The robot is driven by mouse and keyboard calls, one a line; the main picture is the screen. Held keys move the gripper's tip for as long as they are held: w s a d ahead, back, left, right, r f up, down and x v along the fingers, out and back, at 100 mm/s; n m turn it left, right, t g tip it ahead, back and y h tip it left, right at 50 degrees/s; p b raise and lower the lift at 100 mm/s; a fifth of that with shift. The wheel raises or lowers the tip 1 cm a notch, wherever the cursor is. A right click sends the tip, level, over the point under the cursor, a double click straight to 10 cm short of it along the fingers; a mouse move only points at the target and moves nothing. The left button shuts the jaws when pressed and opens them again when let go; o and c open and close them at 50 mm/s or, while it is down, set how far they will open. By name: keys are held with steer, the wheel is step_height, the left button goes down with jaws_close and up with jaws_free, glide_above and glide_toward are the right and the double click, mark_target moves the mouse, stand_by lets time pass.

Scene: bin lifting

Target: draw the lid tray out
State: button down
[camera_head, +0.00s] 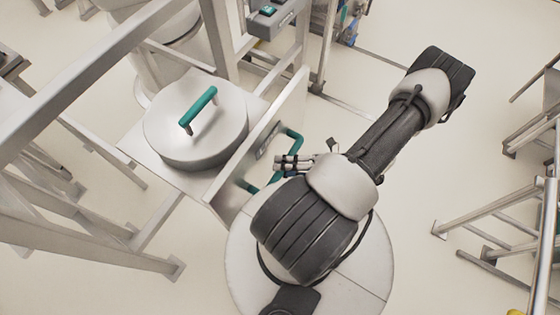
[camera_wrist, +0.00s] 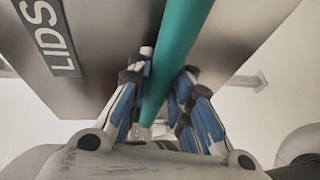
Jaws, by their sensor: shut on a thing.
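The lid tray (camera_head: 272,128) stands out from the metal frame, with its front panel facing my arm. A round metal lid (camera_head: 223,135) with a green handle (camera_head: 202,105) lies on it. The panel carries a green bar handle (camera_head: 296,142), and the wrist view shows this handle (camera_wrist: 182,45) running between my fingers. My gripper (camera_head: 281,162) is shut on the tray handle. In the wrist view the fingers (camera_wrist: 155,105) lie on both sides of the bar. A "LIDS" label (camera_wrist: 50,38) shows on the panel (camera_wrist: 110,50). Part of the handle is hidden behind my gripper in the head view.
Metal frame bars (camera_head: 90,75) surround the tray on the left. A grey control box (camera_head: 272,18) is at the top. Metal racks (camera_head: 490,210) stand at the right. The floor (camera_head: 420,165) between my arm and those racks is clear.

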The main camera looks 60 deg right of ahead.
steer(key=c, duration=1.4)
jaws_free()
steer(key=shift+c, duration=0.2)
steer(key=shift+d, duration=0.1)
steer(key=v, duration=1.2)
steer(key=shift+r, duration=0.1)
